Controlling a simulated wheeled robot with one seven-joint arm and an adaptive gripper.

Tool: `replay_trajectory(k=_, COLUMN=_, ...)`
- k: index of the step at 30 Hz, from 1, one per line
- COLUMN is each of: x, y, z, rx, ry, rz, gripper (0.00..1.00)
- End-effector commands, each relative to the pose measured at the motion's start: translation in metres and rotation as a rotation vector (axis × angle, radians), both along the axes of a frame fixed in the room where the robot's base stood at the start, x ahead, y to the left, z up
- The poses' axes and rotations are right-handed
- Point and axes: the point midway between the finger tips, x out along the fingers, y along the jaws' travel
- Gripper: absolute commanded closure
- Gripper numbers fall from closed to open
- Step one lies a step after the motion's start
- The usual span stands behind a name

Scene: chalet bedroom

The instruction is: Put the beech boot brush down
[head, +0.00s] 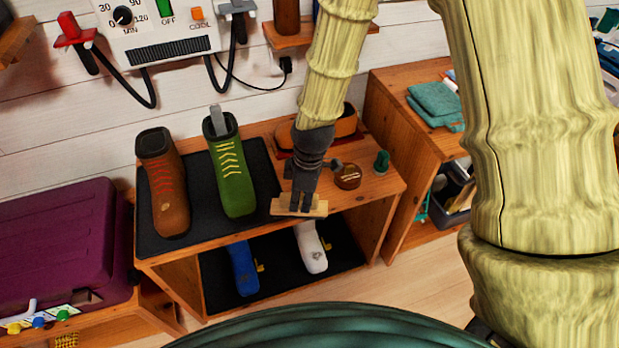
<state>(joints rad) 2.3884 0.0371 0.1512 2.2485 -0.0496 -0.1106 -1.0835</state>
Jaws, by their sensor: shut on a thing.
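My gripper (302,197) points down over the front edge of the wooden boot bench (375,192), right of the black mat. It is shut on the pale beech boot brush (319,209), which lies crosswise under the fingers and looks about level. The fingers hide the brush's middle, and its bristles cannot be made out. I cannot tell whether the brush touches the bench top or hangs just above or in front of its edge.
The black mat (262,172) carries a brown boot (164,190) and a green boot (232,175). Right of my gripper are a round brown tin (347,177) and a small green item (381,162). An orange-brown object (345,122) lies behind. Blue (242,268) and white (311,247) footwear stands below.

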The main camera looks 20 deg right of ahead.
Motion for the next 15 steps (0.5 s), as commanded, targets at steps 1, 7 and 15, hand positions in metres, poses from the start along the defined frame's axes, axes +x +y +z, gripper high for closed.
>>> replay_trajectory(k=1, x=0.01, y=-0.005, z=0.0, rx=0.001, ry=-0.001, rz=-0.004, gripper=1.0)
replay_trajectory(k=7, x=0.045, y=-0.024, z=-0.004, rx=0.0, ry=0.0, rz=-0.003, gripper=1.0)
replay_trajectory(k=15, x=0.092, y=-0.049, z=-0.009, rx=0.0, ry=0.0, rz=-0.004, gripper=1.0)
